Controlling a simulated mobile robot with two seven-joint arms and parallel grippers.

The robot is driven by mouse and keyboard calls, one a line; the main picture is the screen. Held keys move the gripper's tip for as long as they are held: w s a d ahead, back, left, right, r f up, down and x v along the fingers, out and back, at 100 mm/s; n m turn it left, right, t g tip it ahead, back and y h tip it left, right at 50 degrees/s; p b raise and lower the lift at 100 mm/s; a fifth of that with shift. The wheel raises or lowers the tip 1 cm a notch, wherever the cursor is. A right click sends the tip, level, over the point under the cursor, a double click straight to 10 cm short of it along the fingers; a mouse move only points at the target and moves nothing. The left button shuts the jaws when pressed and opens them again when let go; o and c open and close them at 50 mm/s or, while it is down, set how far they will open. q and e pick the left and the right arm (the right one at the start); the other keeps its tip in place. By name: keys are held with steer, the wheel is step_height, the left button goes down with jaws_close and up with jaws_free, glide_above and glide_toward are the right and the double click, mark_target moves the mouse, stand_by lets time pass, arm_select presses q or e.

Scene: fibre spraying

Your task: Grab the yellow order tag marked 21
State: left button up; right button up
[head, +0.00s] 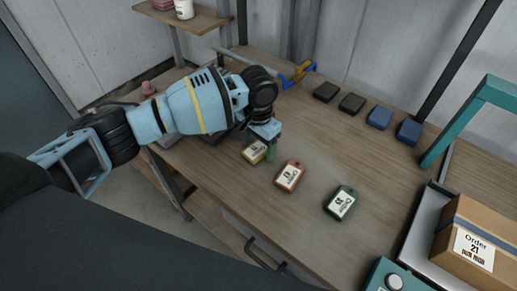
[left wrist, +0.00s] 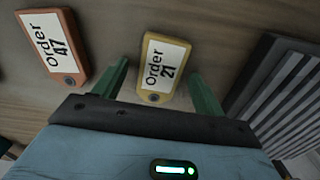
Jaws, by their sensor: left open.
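The yellow order tag marked 21 (head: 255,152) lies flat on the wooden table (head: 210,170). In the left wrist view the yellow tag (left wrist: 163,69) lies between the two green fingers of my left gripper (left wrist: 160,85). My left gripper (head: 262,145) is open, right over the tag in the head view, with a finger on each side and nothing held. A red-orange tag (head: 289,176) lies to the right; it reads Order 47 in the left wrist view (left wrist: 57,47). A green tag (head: 341,203) lies further right. My right gripper is not seen.
Several dark and blue blocks (head: 379,117) stand in a row at the back. A grey ridged object (left wrist: 280,85) lies beside the gripper in the left wrist view. The table's middle is clear.

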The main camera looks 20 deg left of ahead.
mark_target(258, 148)
arm_select(q)
steer(key=c, duration=1.1)
steer(key=shift+o, duration=0.2)
steer(key=shift+r, duration=0.15)
